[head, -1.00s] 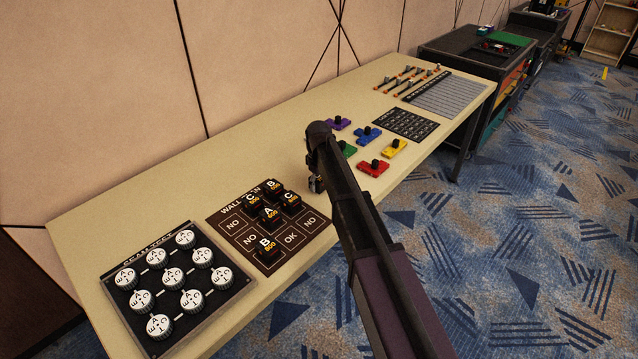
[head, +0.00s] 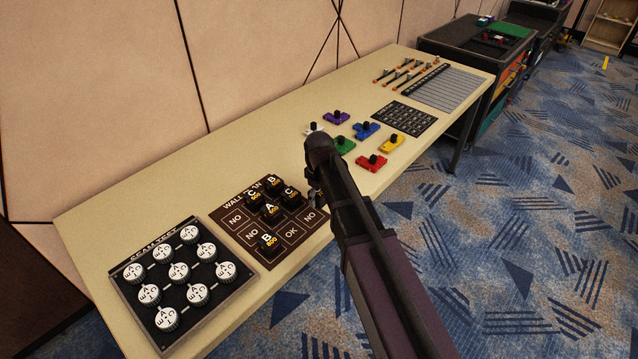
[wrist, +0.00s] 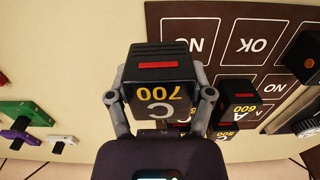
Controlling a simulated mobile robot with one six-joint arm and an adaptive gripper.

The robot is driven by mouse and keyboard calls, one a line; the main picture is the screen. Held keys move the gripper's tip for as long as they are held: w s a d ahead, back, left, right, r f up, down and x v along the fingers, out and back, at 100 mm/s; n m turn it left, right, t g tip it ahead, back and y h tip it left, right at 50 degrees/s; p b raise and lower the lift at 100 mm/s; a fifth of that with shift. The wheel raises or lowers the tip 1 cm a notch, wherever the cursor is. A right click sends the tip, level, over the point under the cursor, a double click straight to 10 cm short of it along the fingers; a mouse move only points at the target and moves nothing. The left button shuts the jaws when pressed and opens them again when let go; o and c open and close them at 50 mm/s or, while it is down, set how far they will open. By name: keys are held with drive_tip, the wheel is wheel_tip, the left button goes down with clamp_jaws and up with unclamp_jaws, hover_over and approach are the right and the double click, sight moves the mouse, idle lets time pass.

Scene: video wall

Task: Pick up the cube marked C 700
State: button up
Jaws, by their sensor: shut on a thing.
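The black cube marked C 700 (wrist: 160,80), with yellow digits and a red bar on one side, sits between the two grey fingers of my gripper (wrist: 163,105) in the wrist view. The fingers press on its left and right sides. It looks much larger than the other cubes, so it appears raised above the board. In the head view my gripper (head: 316,194) is by the right corner of the dark board (head: 232,233), and my arm mostly hides what it holds.
Several other black cubes stand on the board, among them A 600 (wrist: 238,97) and B 800 (head: 269,243). A dial panel (head: 212,307) lies at the near left of the table (head: 150,205). Coloured blocks, such as the red one (head: 371,162), lie beyond my arm.

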drive_tip(key=shift+s+d+r, duration=0.15)
drive_tip(key=shift+s, duration=1.6)
